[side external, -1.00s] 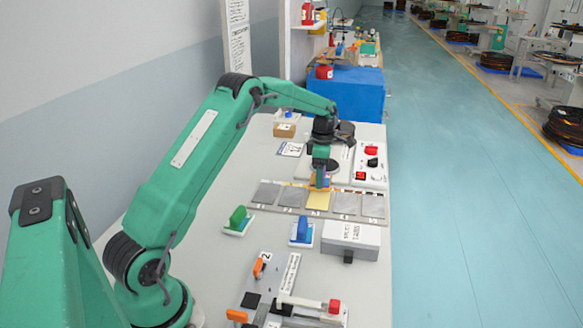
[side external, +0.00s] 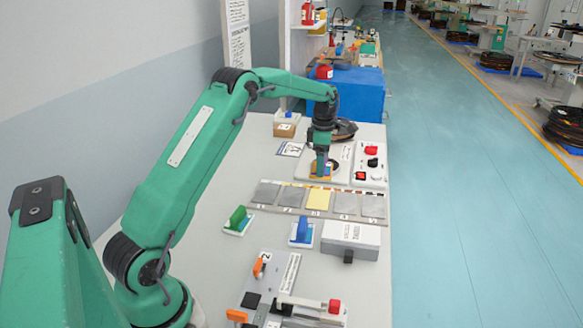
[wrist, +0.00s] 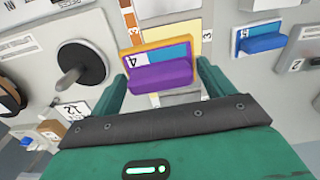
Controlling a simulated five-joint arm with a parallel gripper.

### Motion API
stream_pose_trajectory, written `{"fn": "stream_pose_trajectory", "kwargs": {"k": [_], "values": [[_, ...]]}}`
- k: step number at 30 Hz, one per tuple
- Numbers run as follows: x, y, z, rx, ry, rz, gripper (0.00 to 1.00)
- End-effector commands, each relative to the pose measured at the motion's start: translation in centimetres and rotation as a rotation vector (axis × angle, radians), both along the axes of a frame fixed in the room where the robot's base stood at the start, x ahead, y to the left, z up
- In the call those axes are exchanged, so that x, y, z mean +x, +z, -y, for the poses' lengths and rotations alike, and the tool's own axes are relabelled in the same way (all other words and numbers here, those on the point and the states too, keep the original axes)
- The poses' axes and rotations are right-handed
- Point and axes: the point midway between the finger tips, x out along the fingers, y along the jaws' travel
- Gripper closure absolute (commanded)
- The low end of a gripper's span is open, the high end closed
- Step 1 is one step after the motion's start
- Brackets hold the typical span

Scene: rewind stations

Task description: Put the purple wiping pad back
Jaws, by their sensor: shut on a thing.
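The purple wiping pad (wrist: 158,77), with an orange rim, a blue strip and a white label marked 4, is between my gripper's two green fingers in the wrist view. My gripper (wrist: 161,85) is shut on its purple handle. In the side external view my gripper (side external: 320,172) points down with the pad (side external: 321,178) under it, behind the row of numbered plates. Only a sliver of the pad shows there. Its height above the bench cannot be told. The yellow plate (side external: 318,200) in the middle of the row is bare.
Grey plates (side external: 265,194) flank the yellow one. A green-handled pad (side external: 238,218) and a blue-handled pad (side external: 302,232) stand nearer the camera, beside a grey box (side external: 351,239). A black disc with a post (wrist: 78,68) is left of the pad. A red-knobbed panel (side external: 371,160) stands right.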

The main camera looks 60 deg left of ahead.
Motion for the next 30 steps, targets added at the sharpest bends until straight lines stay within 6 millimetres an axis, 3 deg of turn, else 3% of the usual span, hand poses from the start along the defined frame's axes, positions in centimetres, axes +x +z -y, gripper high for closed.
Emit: {"fn": "stream_pose_trajectory", "kwargs": {"k": [7, 14, 30], "values": [[-0.3, 0.3, 0.5, 0.001, -0.002, 0.002, 0.40], [-1.7, 1.0, 2.3, 0.000, -0.009, 0.001, 0.40], [-8.8, 2.5, 9.0, 0.000, -0.028, 0.000, 0.40]]}}
